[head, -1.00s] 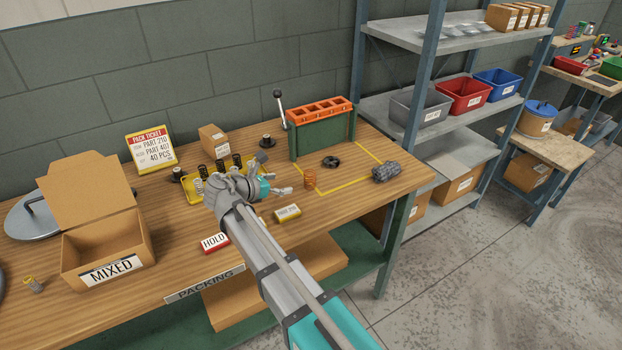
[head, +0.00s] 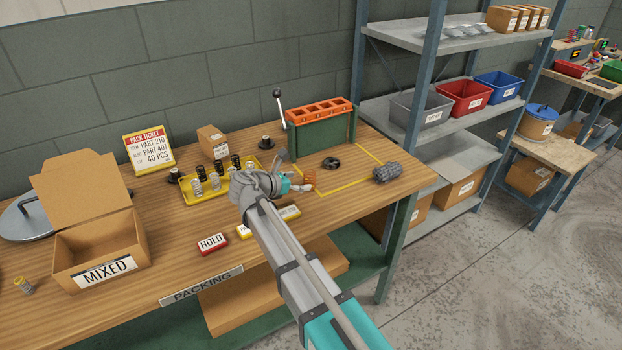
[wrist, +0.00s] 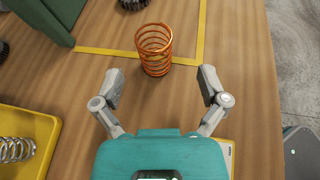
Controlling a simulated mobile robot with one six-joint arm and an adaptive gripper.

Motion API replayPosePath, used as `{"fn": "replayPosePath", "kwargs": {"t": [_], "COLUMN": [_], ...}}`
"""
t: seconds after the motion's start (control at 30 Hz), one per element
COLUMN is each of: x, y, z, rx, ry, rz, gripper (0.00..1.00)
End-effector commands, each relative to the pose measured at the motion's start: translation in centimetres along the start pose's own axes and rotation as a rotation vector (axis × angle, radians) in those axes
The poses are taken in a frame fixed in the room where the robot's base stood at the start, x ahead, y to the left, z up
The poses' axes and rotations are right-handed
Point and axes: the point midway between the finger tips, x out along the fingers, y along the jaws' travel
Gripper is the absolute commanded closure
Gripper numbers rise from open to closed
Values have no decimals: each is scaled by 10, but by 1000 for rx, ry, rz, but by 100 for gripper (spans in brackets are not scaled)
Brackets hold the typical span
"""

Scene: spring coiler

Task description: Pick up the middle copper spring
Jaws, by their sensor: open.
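One copper spring (wrist: 154,48) stands upright on the wooden bench at the edge of the yellow taped outline, just beyond my fingertips in the wrist view. In the head view the copper spring (head: 309,178) is partly hidden by my gripper. My gripper (wrist: 161,86) is open and empty, its two fingers apart and the spring roughly centred ahead of the gap. In the head view my gripper (head: 303,186) is low over the bench, just left of the spring. I see no other copper spring.
A yellow tray (head: 192,202) with silver and black springs lies to the left. A green fixture with an orange top (head: 320,130) stands behind. A black ring (head: 331,163) and a dark grey roll (head: 387,173) lie to the right. The bench's front edge is near.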

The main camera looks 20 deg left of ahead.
Motion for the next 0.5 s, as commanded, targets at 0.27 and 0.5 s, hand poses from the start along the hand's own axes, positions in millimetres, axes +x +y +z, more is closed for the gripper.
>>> {"fn": "replayPosePath", "kwargs": {"t": [0.27,0.5], "x": [23,47], "y": [5,6], "z": [-5,-5], "rx": [1,0], "ry": [0,0], "rz": [-1,0], "gripper": [7,7]}}
